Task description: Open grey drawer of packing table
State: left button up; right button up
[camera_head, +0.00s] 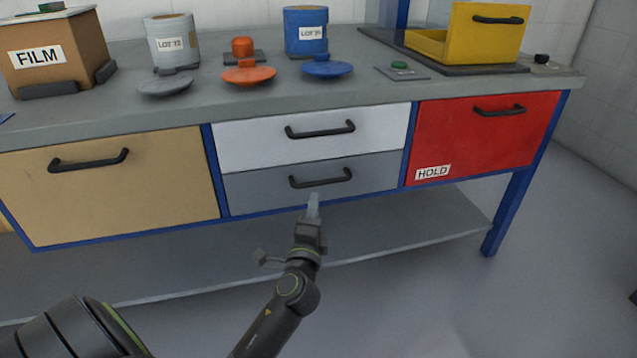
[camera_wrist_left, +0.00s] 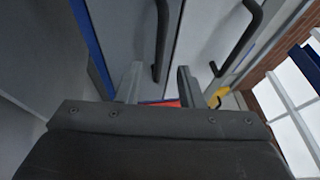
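The grey drawer (camera_head: 250,191) is the lower of two stacked drawers in the middle of the packing table, and its front looks flush and shut. Its black bar handle (camera_head: 320,179) is in the upper part of that front. My left gripper (camera_head: 313,205) is just below and in front of this handle. In the left wrist view the two fingers (camera_wrist_left: 159,90) are apart with nothing between their tips. The grey drawer's handle (camera_wrist_left: 161,40) runs upward beyond the gap, lined up with it. I cannot tell exactly how far off it is. My right gripper is not in view.
A white drawer (camera_head: 250,143) with a similar handle (camera_head: 320,130) sits directly above. A tan drawer (camera_head: 110,190) is on the left and a red HOLD drawer (camera_head: 480,140) on the right. A lower shelf (camera_head: 400,235) runs beneath. Cans, lids and boxes stand on the tabletop.

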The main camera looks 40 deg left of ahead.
aim_at(318, 185)
pick_arm(q)
jog(key=b+x, duration=0.1)
jog(key=x, duration=0.7)
jog(key=shift+w+a, duration=0.1)
jog(key=shift+w, duration=0.25)
grip_shut()
